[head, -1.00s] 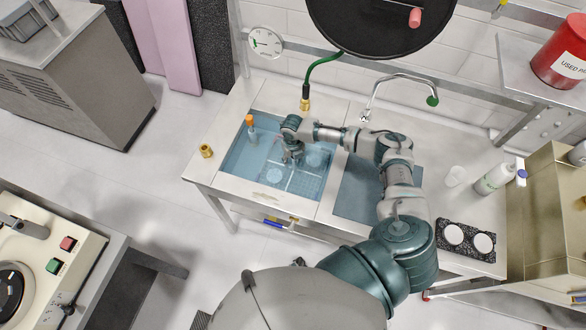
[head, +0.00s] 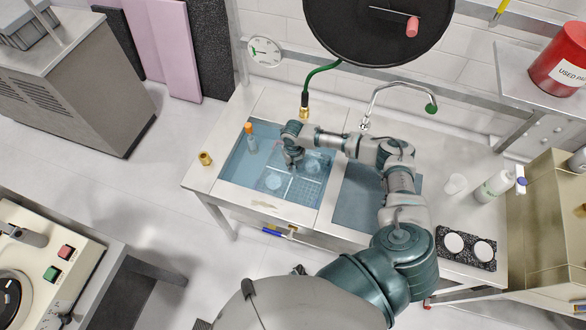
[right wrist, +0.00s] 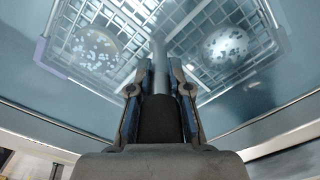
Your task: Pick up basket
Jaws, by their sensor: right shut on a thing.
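The basket (head: 308,188) is a wire-grid tray in the left sink basin, seen through blue liquid. In the right wrist view the basket (right wrist: 127,22) fills the top, with round speckled discs in it on the left and right and a pale purple corner piece. My right gripper (head: 292,160) is over the basket's middle. In the wrist view the right gripper (right wrist: 160,75) has its fingers shut on the basket's upright grey post. The exact contact is partly hidden by the fingers. Whether the basket is clear of the basin floor, I cannot tell. My left gripper is not in view.
The left basin (head: 228,165) has raised walls around the basket. An orange-capped bottle (head: 250,140) stands at its left. A green hose (head: 306,85) and a faucet (head: 385,88) stand behind.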

